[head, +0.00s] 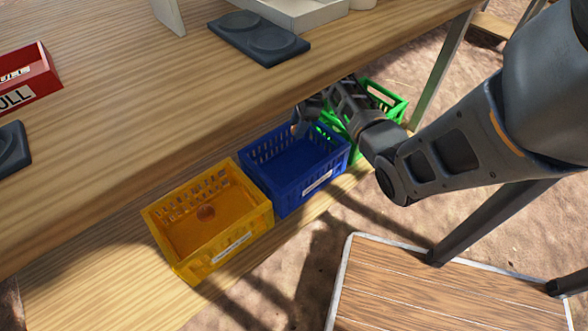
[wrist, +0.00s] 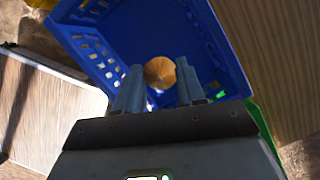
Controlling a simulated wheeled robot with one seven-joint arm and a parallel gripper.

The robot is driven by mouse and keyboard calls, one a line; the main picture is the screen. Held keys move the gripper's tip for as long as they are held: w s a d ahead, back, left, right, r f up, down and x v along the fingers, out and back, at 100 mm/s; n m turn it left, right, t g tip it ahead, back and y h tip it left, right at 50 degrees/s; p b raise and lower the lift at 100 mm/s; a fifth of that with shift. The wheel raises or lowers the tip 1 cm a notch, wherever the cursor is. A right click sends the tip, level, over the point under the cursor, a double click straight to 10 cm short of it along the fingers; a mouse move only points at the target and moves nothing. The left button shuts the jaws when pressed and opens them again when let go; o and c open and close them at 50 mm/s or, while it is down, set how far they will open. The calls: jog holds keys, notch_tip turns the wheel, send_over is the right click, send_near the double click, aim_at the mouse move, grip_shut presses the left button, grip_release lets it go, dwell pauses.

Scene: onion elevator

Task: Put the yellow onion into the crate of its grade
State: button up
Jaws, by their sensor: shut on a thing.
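The yellow onion (wrist: 159,73) shows in the wrist view between the two fingertips of my gripper (wrist: 160,85). My gripper is shut on it, over the blue crate (wrist: 205,35). In the head view my gripper (head: 303,122) is at the far edge of the blue crate (head: 287,196), and the onion is hidden there. The green crate (head: 398,108) stands to the right, partly behind my arm. I cannot read the crate labels.
The crates stand on a low wooden shelf (head: 75,290) under the edge of a wooden table (head: 130,130). On the table are a dark two-dish plate (head: 258,36) and a red bin (head: 35,85). A wooden platform (head: 440,290) lies at the lower right.

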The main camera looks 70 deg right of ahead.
jog(key=shift+f, duration=0.1)
jog(key=o, duration=1.2)
jog(key=p+v, duration=0.3)
jog(key=v, duration=0.4)
jog(key=shift+s+r, duration=0.15)
jog(key=shift+r, duration=0.2)
